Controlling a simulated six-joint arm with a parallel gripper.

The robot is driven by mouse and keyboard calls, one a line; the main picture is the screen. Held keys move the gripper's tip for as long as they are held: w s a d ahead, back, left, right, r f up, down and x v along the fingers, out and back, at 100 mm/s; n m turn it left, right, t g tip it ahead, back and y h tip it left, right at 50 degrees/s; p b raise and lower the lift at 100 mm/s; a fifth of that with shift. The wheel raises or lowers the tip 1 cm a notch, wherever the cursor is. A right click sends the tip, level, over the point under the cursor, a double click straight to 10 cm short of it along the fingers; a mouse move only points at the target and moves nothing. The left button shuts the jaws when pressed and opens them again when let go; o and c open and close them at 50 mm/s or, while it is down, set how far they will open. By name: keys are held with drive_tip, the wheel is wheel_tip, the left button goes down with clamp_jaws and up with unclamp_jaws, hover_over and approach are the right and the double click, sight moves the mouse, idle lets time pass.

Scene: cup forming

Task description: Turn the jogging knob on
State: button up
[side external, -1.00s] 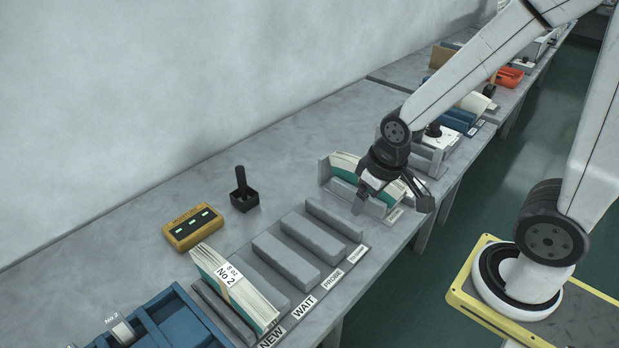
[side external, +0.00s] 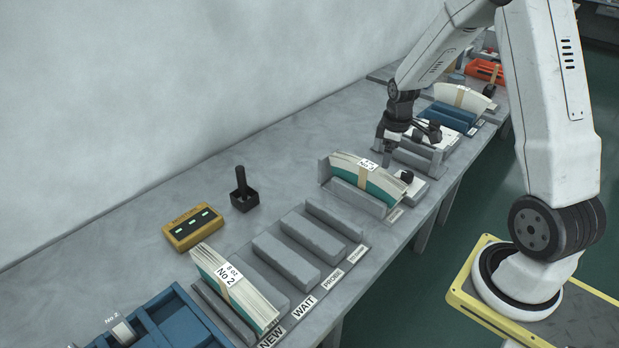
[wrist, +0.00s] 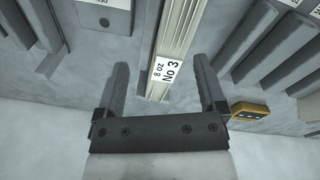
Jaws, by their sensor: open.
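My gripper (side external: 412,143) is open and empty, above the bench just beyond the No 3 paper stack. In the wrist view its two fingers (wrist: 160,66) are spread apart, with the No 3 stack (wrist: 170,50) showing between and beyond them. A small black knob (side external: 407,176) stands on a light grey box beside the right end of the No 3 stack (side external: 362,172). A dark round knob (wrist: 104,22) also shows on a pale panel at upper left in the wrist view. Its setting is too small to read. My gripper touches neither the knob nor the stack.
A No 2 stack (side external: 232,283) stands in the labelled grey rack (side external: 286,262). A yellow box with green lights (side external: 194,226) and a black lever (side external: 241,184) sit near the wall. More stacks and an orange item (side external: 485,70) lie farther along.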

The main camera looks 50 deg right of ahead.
drive_tip(key=n, duration=0.2)
hover_over(407, 174)
wheel_tip(407, 174, down, 4)
drive_tip(key=shift+s+r+g, duration=0.1)
drive_tip(key=shift+r+g, duration=0.1)
drive_tip(key=shift+g, duration=0.2)
drive_tip(key=shift+f, duration=0.1)
drive_tip(key=shift+d+f, duration=0.1)
drive_tip(key=shift+f, duration=3.7)
clamp_jaws()
drive_tip(key=shift+m, duration=0.3)
